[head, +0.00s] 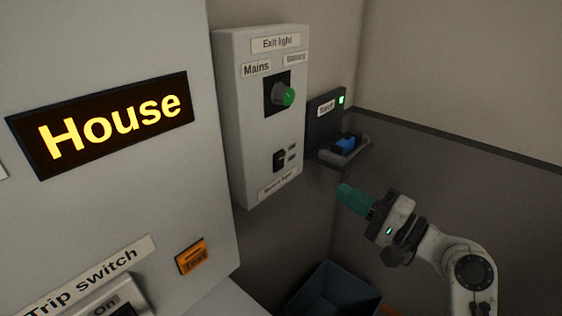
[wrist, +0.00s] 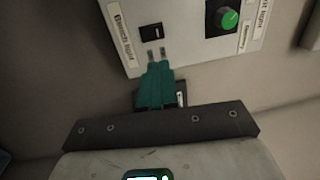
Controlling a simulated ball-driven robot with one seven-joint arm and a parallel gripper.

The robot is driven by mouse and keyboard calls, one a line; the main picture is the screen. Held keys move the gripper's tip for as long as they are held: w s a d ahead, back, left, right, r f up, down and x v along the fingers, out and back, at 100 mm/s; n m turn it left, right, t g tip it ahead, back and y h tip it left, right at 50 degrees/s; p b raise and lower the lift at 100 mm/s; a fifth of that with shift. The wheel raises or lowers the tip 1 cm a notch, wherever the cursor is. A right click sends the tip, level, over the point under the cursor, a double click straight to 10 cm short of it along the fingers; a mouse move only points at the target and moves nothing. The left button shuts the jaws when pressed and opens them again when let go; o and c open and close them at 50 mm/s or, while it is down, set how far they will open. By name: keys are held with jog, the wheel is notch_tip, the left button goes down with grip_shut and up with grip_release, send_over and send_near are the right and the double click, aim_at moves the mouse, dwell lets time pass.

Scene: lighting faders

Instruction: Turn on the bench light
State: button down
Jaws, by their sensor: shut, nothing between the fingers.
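A white wall panel (head: 233,120) carries a small black rocker switch (head: 280,160) near its bottom, with two small marks to its right. Below it is a blurred label (head: 277,184) that seems to read "Bench light". In the wrist view the panel is turned, and the switch (wrist: 151,33) shows just beyond the fingertips. My gripper (head: 344,190) has teal fingers, shut and empty, to the right of and below the switch in the head view. In the wrist view its fingertips (wrist: 159,65) overlap the panel's edge beside the two marks. I cannot tell whether they touch it.
A green-tipped knob (head: 284,96) sits above the switch, under the "Exit light" label (head: 276,43). A dark unit (head: 326,116) with a shelf and a blue item (head: 346,145) is to the right. A lit "House" sign (head: 110,122) and a dark bin (head: 335,289) are nearby.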

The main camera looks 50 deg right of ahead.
jog(key=shift+w, duration=0.2)
jog(key=p, duration=0.3)
send_near(282, 157)
jog(key=w, duration=0.3)
jog(key=w+r, duration=0.1)
jog(key=w, duration=0.1)
jog(key=shift+a, duration=0.15)
jog(key=shift+w, duration=0.9)
jog(key=shift+r+p, duration=0.1)
jog(key=shift+p, duration=0.2)
jog(key=shift+w+r+p, duration=0.1)
jog(key=shift+w+p, duration=0.05)
jog(key=shift+p, duration=0.25)
